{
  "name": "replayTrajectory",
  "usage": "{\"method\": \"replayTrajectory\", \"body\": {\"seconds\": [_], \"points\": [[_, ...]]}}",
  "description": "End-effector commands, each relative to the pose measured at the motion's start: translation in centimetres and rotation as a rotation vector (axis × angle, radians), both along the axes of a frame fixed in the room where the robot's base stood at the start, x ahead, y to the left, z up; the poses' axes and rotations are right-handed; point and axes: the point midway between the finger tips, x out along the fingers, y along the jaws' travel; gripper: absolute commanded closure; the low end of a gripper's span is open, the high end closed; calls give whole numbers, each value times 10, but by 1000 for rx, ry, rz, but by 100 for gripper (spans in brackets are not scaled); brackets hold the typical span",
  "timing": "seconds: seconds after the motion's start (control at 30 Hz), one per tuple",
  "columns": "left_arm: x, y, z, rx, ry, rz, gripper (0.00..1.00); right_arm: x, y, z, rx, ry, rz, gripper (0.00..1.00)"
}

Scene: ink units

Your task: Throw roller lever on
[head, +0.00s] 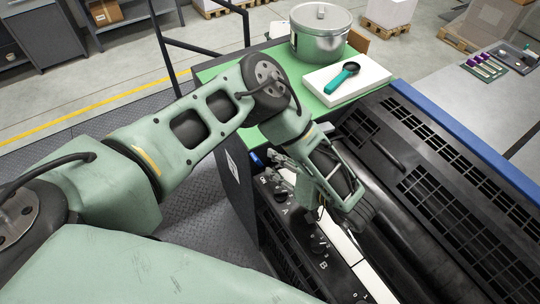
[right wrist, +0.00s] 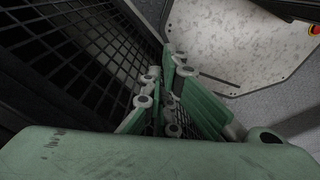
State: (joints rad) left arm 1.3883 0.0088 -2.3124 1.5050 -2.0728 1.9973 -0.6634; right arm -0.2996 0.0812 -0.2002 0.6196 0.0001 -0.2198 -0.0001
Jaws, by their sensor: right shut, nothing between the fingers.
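A dark control panel (head: 300,228) runs along the side of the press, with black levers or knobs on it and white letters such as A and B. One black knob (head: 318,243) sits just above the letter B. Another (head: 281,195) is beside the letter A. I cannot tell which is the roller lever. My right gripper (right wrist: 165,98) shows in the right wrist view, shut and empty.
A green-topped surface (head: 232,66) carries a metal pot (head: 320,40) and a white board (head: 369,83) with a teal-handled tool (head: 343,76). Black slotted covers (head: 440,170) and a blue rail (head: 465,143) lie to the right. In the right wrist view, a dark grille (right wrist: 70,60) is close.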

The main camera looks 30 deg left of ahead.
Motion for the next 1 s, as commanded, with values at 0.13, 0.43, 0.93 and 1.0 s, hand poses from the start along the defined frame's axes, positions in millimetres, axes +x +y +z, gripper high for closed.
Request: {"method": "replayTrajectory", "body": {"seconds": [0.13, 0.43, 0.93, 1.0], "points": [[-9, -26, 10, -1, -2, -5, 72, 0, 1, 0, 1, 0, 0, 100], [-18, -44, 18, 0, 1, 1, 72, 0, 1, 0, 1, 0, -1, 100], [-18, -44, 17, 0, 1, 1, 72, 0, 1, 0, 1, 0, -1, 100], [-18, -44, 17, 0, 1, 1, 72, 0, 1, 0, 1, -1, -1, 100]]}}
